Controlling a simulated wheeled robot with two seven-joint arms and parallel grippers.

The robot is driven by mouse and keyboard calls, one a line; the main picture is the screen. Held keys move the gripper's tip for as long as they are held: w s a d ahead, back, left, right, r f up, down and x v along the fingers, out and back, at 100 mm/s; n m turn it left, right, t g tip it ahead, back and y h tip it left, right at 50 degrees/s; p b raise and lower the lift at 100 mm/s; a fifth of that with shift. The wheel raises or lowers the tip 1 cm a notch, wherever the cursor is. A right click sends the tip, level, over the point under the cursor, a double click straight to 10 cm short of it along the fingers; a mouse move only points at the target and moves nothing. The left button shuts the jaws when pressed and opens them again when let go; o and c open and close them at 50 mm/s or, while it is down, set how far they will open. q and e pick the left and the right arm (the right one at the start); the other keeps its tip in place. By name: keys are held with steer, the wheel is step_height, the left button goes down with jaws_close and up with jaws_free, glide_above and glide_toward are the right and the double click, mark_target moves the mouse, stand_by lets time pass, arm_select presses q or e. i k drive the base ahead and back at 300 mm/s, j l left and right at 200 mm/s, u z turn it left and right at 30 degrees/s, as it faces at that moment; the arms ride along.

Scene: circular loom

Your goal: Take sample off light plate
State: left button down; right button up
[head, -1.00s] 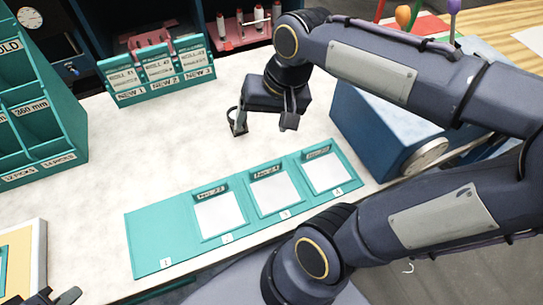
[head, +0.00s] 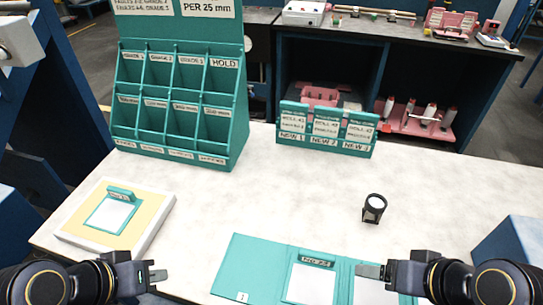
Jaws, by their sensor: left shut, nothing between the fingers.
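The light plate (head: 154,207) is a pale slab with a yellow top at the left of the table. The sample (head: 112,215), a teal-framed white card with a raised teal label tab, lies on it. My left gripper (head: 152,273) is shut and empty, in front of the plate's near edge and apart from the sample. My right gripper (head: 372,271) is over the teal tray at the bottom; its finger gap is not clear. The teal tray (head: 244,262) has white-faced cards in its right part and a bare left part.
A small black magnifier (head: 374,208) stands on the table at right. A teal sorting rack (head: 180,145) stands behind the plate. A teal card holder (head: 325,145) is at the back. A blue box (head: 510,250) is at the right edge. The table's middle is clear.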

mark_target(114, 212)
steer(key=k+j+u, duration=0.1)
steer(key=u, duration=0.25)
steer(key=k+j+u, duration=0.1)
steer(key=u, duration=0.25)
steer(key=j+u, duration=0.3)
steer(key=k+l, duration=0.05)
